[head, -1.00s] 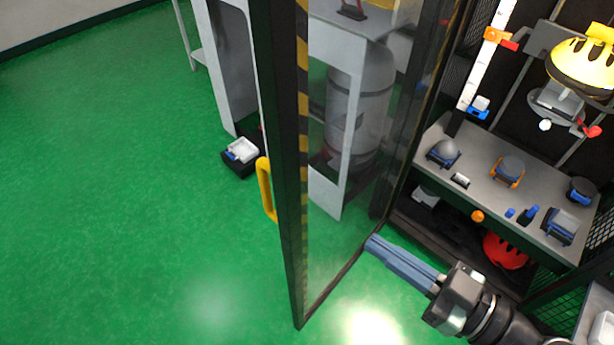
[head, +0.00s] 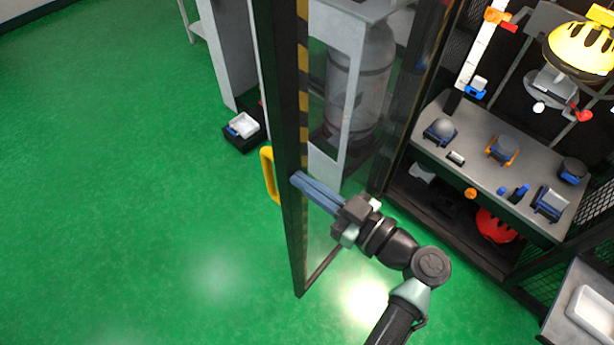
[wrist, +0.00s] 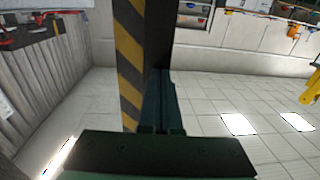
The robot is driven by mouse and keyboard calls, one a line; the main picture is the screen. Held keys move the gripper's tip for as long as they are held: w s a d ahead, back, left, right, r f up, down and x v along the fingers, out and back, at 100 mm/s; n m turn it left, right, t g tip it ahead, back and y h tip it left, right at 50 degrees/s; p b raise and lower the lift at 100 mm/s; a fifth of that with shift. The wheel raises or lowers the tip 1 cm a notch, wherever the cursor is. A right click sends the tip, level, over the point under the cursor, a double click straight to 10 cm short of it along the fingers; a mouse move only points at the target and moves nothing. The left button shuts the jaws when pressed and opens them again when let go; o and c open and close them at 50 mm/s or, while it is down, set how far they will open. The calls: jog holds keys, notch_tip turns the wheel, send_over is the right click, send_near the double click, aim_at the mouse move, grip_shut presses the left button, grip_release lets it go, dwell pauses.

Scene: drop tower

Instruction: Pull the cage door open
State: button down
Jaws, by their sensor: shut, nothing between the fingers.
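The cage door (head: 291,225) stands open, swung out from the cage, with a dark frame, a clear panel and a yellow-and-black striped edge. Its yellow handle (head: 268,175) is on the far side of the door's free edge. My gripper (head: 297,180) is shut and empty, its blue fingers pointing left at the striped edge on the side facing the cage. In the wrist view the fingers (wrist: 158,90) lie against or just in front of the striped frame (wrist: 130,55). I cannot tell whether they touch it.
The cage interior holds a grey shelf (head: 480,165) with several small devices and a yellow helmet (head: 580,50) above. A red helmet (head: 497,224) sits below the shelf. A dark box (head: 243,131) lies on the green floor beyond the door. The floor at left is clear.

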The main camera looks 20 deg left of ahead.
jog(key=w+a+b, duration=0.3)
jog(key=a+b, duration=0.2)
jog(key=a, duration=0.4)
jog(key=w+a+m+t+b, duration=0.1)
jog(key=w+a+b, duration=0.3)
jog(key=a, duration=0.5)
jog(key=w+a+t+b, duration=0.1)
jog(key=w+a+b, duration=0.3)
jog(key=a, duration=0.5)
jog(key=shift+a+m+h+b, duration=0.2)
jog(key=shift+m+h+b, duration=0.15)
jog(key=shift+b, duration=0.7)
jog(key=shift+w, duration=0.1)
